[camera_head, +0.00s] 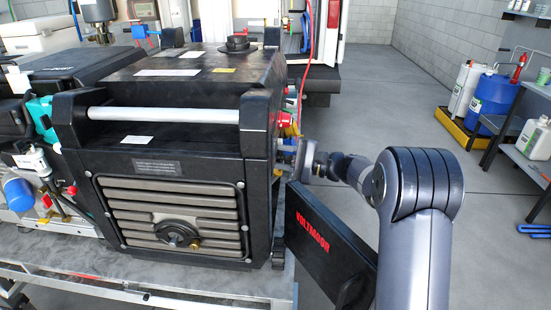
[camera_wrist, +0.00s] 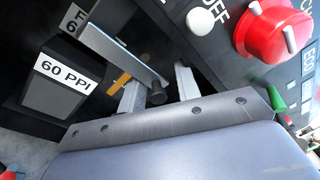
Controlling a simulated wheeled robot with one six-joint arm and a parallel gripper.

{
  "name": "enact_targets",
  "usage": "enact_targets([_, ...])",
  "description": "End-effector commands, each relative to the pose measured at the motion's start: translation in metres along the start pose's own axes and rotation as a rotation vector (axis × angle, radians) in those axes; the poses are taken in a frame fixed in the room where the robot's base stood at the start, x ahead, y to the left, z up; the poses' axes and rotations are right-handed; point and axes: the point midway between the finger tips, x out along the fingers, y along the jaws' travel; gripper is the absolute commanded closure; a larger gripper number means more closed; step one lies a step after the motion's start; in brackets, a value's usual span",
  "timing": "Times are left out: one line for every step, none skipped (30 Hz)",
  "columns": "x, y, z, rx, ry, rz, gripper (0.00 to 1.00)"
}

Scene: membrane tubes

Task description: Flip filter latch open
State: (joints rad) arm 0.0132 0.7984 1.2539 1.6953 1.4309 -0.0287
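A black generator (camera_head: 165,160) stands on a metal bench; its right-hand side is mostly turned away in the head view. My gripper (camera_head: 287,157) is at that side. In the wrist view my gripper (camera_wrist: 158,82) has its two pale fingers apart. A flat silver bar (camera_wrist: 115,50), which looks like the filter latch, runs down to the fingers. A short black knob (camera_wrist: 157,94) shows between them at the bar's lower end; I cannot tell if the fingers touch it. A dark filter block labelled 60 PPI (camera_wrist: 65,72) sits to the left, with an orange strip (camera_wrist: 120,82) nearby.
A black panel lettered in red (camera_head: 328,245) stands out beside the generator below my wrist. A red knob (camera_wrist: 270,32), a white button (camera_wrist: 201,21) and a green part (camera_wrist: 277,98) are close to the right of my fingers.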

Motion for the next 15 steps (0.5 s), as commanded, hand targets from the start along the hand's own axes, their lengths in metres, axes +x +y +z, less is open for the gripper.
enact_targets([0.001, -0.003, 0.002, -0.004, -0.005, -0.003, 0.68])
enact_targets([0.001, -0.003, 0.002, -0.004, -0.005, -0.002, 0.66])
enact_targets([0.001, -0.002, 0.002, -0.003, -0.004, -0.002, 0.64])
enact_targets([0.001, -0.002, 0.002, -0.003, -0.004, -0.001, 0.64])
enact_targets([0.001, -0.002, 0.002, -0.003, -0.004, -0.001, 0.64])
enact_targets([0.000, -0.002, 0.002, -0.003, -0.004, -0.001, 0.64])
enact_targets([0.000, -0.001, 0.002, -0.002, -0.004, 0.000, 0.64])
enact_targets([0.000, -0.001, 0.002, -0.002, -0.004, 0.000, 0.64])
enact_targets([0.000, -0.001, 0.001, -0.002, -0.003, 0.000, 0.64])
enact_targets([-0.001, -0.001, 0.001, -0.002, -0.003, 0.000, 0.64])
enact_targets([-0.002, 0.000, 0.001, -0.002, -0.002, 0.000, 0.64])
enact_targets([-0.005, 0.000, 0.000, -0.001, -0.001, 0.000, 0.64])
enact_targets([-0.008, 0.000, 0.000, -0.001, -0.001, 0.000, 0.64])
enact_targets([-0.013, 0.000, 0.000, -0.001, 0.000, -0.001, 0.64])
enact_targets([-0.019, 0.000, -0.001, -0.001, 0.001, -0.001, 0.64])
